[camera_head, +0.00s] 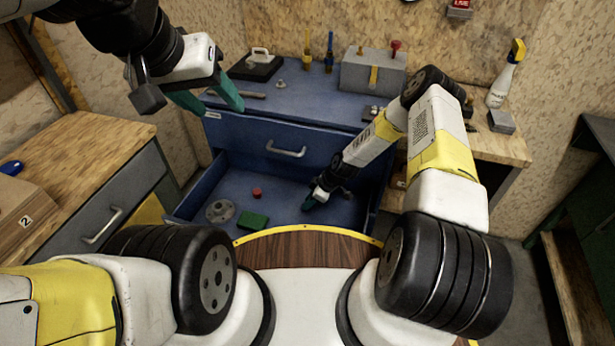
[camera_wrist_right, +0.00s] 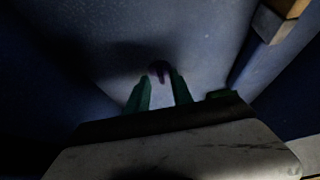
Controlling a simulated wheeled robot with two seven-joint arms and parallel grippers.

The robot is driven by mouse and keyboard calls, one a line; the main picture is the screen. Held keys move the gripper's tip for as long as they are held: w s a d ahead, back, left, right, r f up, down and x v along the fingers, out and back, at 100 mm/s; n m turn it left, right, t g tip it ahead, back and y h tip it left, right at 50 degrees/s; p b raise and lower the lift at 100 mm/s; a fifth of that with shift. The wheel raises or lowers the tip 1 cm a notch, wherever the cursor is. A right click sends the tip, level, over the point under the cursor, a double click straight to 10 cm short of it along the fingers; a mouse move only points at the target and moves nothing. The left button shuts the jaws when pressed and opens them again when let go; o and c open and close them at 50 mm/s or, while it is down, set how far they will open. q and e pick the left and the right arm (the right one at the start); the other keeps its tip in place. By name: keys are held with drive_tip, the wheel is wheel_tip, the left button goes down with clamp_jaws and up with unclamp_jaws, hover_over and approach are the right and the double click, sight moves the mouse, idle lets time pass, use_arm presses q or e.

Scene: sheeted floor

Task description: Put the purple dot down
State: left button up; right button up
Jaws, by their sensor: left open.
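The purple dot (camera_wrist_right: 158,68) is a small dark purple piece, dimly lit in the right wrist view.
In the drawer lie a red cylinder (camera_head: 257,193), a grey disc (camera_head: 220,211) and a green block (camera_head: 253,220). A grey toolbox (camera_head: 372,76) and screwdrivers stand on the cabinet top (camera_head: 300,100). A spray bottle (camera_head: 507,75) stands at right.

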drive_tip(key=v, duration=1.1)
